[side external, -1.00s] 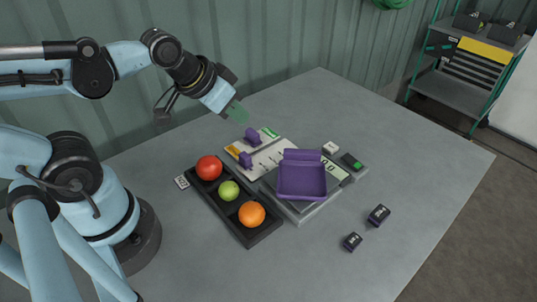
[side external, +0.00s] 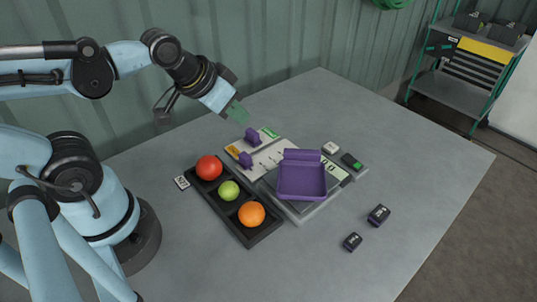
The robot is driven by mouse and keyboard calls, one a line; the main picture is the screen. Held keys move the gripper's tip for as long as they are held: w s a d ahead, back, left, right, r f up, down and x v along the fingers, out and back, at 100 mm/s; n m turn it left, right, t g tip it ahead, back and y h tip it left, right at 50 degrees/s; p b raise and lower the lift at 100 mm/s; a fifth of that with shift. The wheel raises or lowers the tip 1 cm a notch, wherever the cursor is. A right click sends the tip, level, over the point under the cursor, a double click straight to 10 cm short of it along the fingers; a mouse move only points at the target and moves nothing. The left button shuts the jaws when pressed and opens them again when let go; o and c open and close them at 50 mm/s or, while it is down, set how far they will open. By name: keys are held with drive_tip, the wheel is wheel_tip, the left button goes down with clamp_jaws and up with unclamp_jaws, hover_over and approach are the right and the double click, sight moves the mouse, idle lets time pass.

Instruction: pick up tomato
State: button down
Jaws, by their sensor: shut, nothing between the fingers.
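A red tomato (side external: 209,167) sits in the far left compartment of a black tray (side external: 226,221) on the grey table. A smaller green tomato (side external: 229,190) sits in the middle compartment. An orange one (side external: 251,214) sits in the near compartment. My gripper (side external: 237,113), with greenish tips, is shut and empty. It is in the air above the table, up and to the right of the red tomato, apart from the tray. Nothing of the tomatoes' tops is hidden.
A purple tray (side external: 302,181) stands on a grey scale (side external: 305,212) to the right. A white board (side external: 262,154) with purple pieces lies behind the black tray. Small dark blocks (side external: 378,215) (side external: 352,242) lie at right. The table's right side (side external: 420,160) is clear.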

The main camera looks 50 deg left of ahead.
drive_tip(key=c, duration=0.8)
unclamp_jaws()
drive_tip(key=m+g+h, duration=0.1)
drive_tip(key=m+g, duration=0.3)
hover_over(227, 185)
drive_tip(key=s, duration=0.2)
drive_tip(key=f, duration=0.3)
drive_tip(key=a+f, duration=0.1)
drive_tip(key=shift+w+f, duration=0.15)
drive_tip(key=shift+f, duration=0.25)
drive_tip(key=shift+s+x, duration=0.15)
drive_tip(key=shift+x, duration=1.7)
drive_tip(key=shift+s+x, duration=0.1)
drive_tip(key=shift+x, duration=1.75)
